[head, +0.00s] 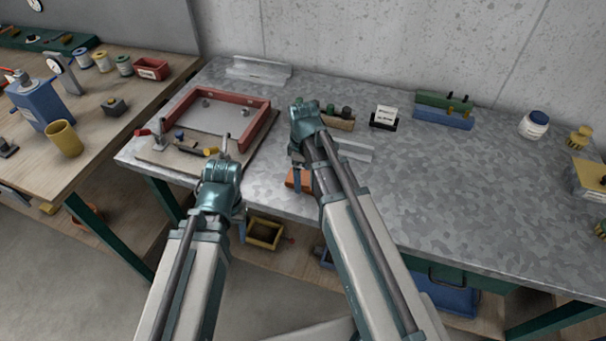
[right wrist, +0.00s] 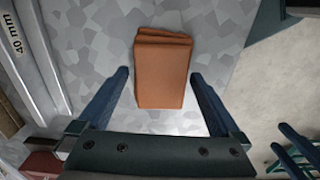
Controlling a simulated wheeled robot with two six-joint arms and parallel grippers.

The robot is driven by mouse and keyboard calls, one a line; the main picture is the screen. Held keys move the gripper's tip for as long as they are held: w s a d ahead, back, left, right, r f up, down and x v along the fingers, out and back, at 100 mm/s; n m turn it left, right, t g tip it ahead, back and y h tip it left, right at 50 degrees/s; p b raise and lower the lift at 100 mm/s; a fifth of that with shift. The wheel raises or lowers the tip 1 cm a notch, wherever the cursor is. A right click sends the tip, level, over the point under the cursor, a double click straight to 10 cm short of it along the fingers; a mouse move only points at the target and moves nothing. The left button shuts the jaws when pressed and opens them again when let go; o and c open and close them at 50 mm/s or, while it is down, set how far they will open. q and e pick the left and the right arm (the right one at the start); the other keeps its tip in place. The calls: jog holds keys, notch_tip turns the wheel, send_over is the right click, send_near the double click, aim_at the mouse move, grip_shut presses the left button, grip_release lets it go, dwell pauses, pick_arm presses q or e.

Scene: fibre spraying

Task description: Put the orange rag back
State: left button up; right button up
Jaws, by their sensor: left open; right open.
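The orange rag (head: 299,180) is a folded, brick-like pad lying on the grey metal table near its front edge, partly covered by my right arm in the head view. In the right wrist view the rag (right wrist: 162,72) lies between and beyond the two blue fingers of my right gripper (right wrist: 160,76). That gripper is open, with a gap visible on each side of the rag. My left gripper (head: 240,214) is open and empty at the front edge of the table, left of the rag; its fingers are small and partly hidden in the head view.
A red frame (head: 262,117) on a board with tools stands left on the metal table (head: 450,190). A wooden block with dark knobs (head: 340,121) and a metal strip (head: 354,151) lie behind my right arm. A yellow bin (head: 265,233) sits on the shelf below. The table's right middle is clear.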

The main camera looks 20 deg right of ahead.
aim_at(303, 177)
notch_tip(303, 177, up, 11)
jog(key=p, duration=1)
jog(key=s+a+m+h, duration=0.1)
jog(key=s+a+m, duration=0.6)
jog(key=s+a, duration=0.3)
jog(key=s, duration=0.4)
jog(key=shift+s+a, duration=0.15)
jog(key=shift+a, duration=0.1)
notch_tip(303, 177, down, 4)
jog(key=b, duration=0.3)
jog(key=shift+r, duration=0.25)
